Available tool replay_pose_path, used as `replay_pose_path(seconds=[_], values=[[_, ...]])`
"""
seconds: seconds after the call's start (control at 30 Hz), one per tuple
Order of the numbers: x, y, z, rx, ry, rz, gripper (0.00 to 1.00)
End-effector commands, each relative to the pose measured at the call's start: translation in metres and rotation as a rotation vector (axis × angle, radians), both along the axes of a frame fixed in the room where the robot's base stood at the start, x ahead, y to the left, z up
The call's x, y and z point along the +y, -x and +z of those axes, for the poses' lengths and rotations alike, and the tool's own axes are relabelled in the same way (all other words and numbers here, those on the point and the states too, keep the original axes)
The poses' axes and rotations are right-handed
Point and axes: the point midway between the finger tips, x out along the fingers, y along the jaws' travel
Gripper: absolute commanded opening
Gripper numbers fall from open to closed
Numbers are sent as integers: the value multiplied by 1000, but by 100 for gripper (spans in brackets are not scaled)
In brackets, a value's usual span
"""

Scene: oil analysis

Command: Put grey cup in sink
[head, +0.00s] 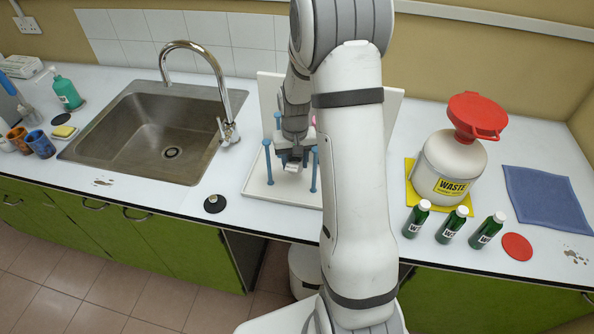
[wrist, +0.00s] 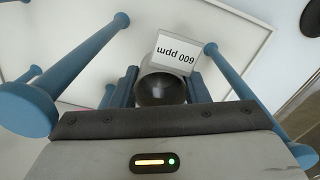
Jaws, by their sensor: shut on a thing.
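The grey cup (wrist: 162,90) sits between the fingers of my gripper (wrist: 160,84) in the wrist view, with its round dark opening facing the camera. My gripper is shut on it. A white label reading "600 ppm" upside down shows right beside the cup. In the head view my gripper (head: 291,160) is over the white rack board with blue pegs, and the cup there is mostly hidden by the gripper and arm. The steel sink (head: 130,158) is to the left, with an empty basin and a dark drain.
Blue pegs (head: 314,168) stand close around my gripper. A curved tap (head: 222,100) rises at the sink's right edge. Brown and blue cups (head: 38,144) stand left of the sink. A waste container (head: 450,165) and green bottles (head: 452,226) are at right. A dark disc (head: 214,204) lies in front.

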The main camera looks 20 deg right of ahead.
Motion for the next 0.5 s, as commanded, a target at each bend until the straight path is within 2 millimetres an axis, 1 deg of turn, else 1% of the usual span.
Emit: replay_pose_path(seconds=[0.07, 0.3, 0.4, 0.5], values=[[0, 0, -6, 0, 0, 0, 19], [0, 0, -38, 1, 0, 0, 19], [0, 0, -44, 0, 0, -1, 19], [0, 0, -45, -2, 0, -1, 19]])
